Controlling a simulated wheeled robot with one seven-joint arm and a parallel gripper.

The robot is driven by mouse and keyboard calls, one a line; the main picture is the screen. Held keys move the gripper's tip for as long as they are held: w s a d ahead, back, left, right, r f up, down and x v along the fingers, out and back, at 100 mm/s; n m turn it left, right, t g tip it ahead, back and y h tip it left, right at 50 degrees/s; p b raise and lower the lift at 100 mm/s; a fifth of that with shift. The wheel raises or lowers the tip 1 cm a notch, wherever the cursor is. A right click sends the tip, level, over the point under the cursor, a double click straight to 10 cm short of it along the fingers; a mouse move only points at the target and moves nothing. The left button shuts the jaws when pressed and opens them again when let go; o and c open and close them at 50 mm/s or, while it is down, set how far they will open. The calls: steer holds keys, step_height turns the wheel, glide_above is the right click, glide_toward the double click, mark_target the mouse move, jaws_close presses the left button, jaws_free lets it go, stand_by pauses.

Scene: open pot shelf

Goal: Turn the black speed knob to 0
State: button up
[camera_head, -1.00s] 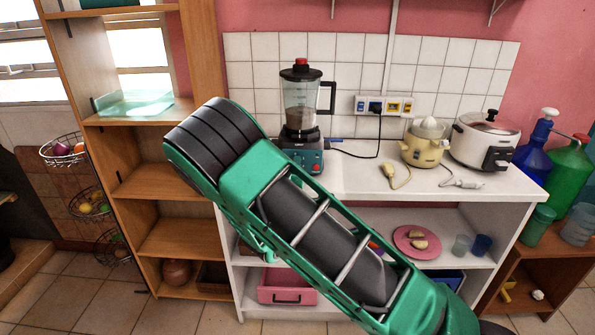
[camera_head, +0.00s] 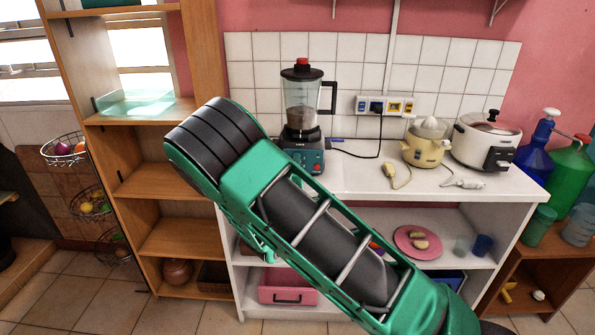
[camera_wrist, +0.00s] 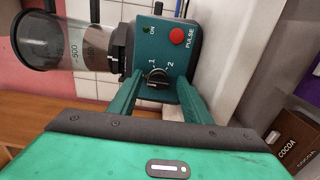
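The blender (camera_head: 302,112) stands on the white counter with a teal base, a clear jar and a red-topped lid. In the wrist view its teal base (camera_wrist: 163,42) appears turned sideways. The black speed knob (camera_wrist: 157,76) is on the base's front, with the marks 1 and 2 beside it; I cannot see a 0 mark. My gripper (camera_wrist: 158,84) is open, its two green fingers on either side of the knob with gaps. I cannot tell how far the fingertips are from the panel. In the head view my arm hides the gripper.
A red PULSE button (camera_wrist: 177,37) and an ON light (camera_wrist: 147,29) are on the same panel. The yellow juicer (camera_head: 424,146) and the white rice cooker (camera_head: 484,142) stand to the right on the counter (camera_head: 360,184).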

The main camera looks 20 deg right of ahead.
steer(key=v, duration=1)
steer(key=shift+s+a, duration=0.2)
steer(key=shift+s, duration=0.15)
steer(key=s+d+m+g+h, duration=0.2)
steer(key=s+d+m+g, duration=0.15)
steer(key=d, duration=0.45)
steer(key=s+d+m+g+h, duration=0.2)
steer(key=d+m+g, duration=0.1)
steer(key=d+m, duration=0.3)
steer(key=s+d+m+g+h, duration=0.2)
steer(key=s+d+m+g, duration=0.1)
steer(key=d, duration=0.6)
steer(key=s+d+f+m+g+y, duration=0.25)
steer(key=s+d+m+g, duration=0.3)
steer(key=s, duration=0.55)
steer(key=s+a+r+m+y, duration=0.1)
steer(key=s+a+r+y, duration=0.1)
steer(key=s, duration=0.5)
steer(key=s+a+r+m+g+y, duration=0.1)
steer(key=s+a+r+y, duration=0.1)
steer(key=s, duration=0.4)
steer(key=s+a+r+g+y, duration=0.1)
steer(key=s+a+r+y, duration=0.2)
steer(key=s, duration=0.4)
steer(key=shift+s+r+m+y, duration=0.3)
steer(key=shift+r+m+y, duration=0.15)
steer(key=shift+y, duration=0.7)
